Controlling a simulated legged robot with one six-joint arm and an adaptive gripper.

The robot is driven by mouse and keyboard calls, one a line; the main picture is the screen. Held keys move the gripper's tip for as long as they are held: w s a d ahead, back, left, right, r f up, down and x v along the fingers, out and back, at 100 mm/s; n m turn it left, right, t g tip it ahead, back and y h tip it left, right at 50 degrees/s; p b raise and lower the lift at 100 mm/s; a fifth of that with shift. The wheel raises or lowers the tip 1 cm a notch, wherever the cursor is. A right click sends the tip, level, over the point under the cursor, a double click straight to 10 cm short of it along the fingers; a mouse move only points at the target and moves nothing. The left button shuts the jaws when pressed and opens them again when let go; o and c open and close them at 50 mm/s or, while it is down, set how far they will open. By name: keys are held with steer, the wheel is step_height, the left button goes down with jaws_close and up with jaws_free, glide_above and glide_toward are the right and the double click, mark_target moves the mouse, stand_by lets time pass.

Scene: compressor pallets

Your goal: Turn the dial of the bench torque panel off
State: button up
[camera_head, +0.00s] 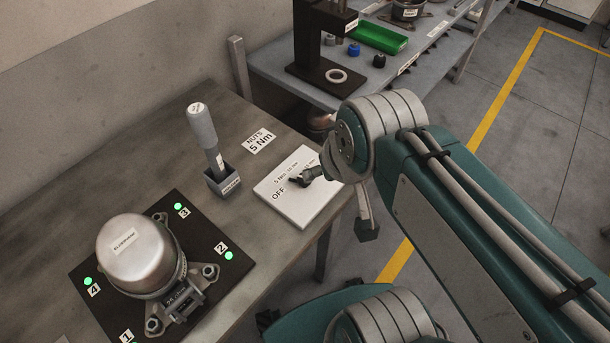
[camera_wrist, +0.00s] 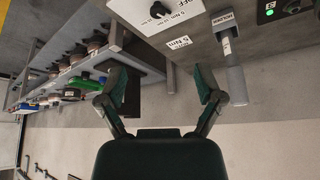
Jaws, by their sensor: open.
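The bench torque panel (camera_head: 299,211) is a white slab at the bench's right edge, printed with OFF and Nm settings. Its dial (camera_head: 304,178) is a small black knob, partly crowded by my arm. Which mark it points at, I cannot tell. In the wrist view the panel (camera_wrist: 183,42) and its black dial (camera_wrist: 158,10) are at the top edge, beyond my fingertips. My gripper (camera_wrist: 162,83) is open and empty, its two dark green fingers wide apart. In the head view my wrist hides most of it; one finger shows right of the panel.
A grey-handled driver (camera_head: 203,127) stands in a holder left of the panel. A compressor (camera_head: 138,255) sits on a black plate with green lights at the lower left. A second bench (camera_head: 277,67) behind carries a black press stand (camera_head: 318,72) and a green tray (camera_head: 378,37).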

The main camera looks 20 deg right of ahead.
steer(key=w+d+f+m+g+y, duration=0.2)
steer(key=w+f+m+g, duration=0.25)
steer(key=w, duration=0.35)
steer(key=w+d+f+m+g+y, duration=0.2)
steer(key=w+f+m+g, duration=0.3)
steer(key=w, duration=0.4)
steer(key=shift+m+t, duration=0.65)
steer(key=shift+t, duration=0.1)
steer(key=x, duration=1.1)
steer(key=shift+s+d+f, duration=0.15)
steer(key=shift+s+d, duration=0.1)
steer(key=shift+d, duration=0.1)
steer(key=c, duration=1.1)
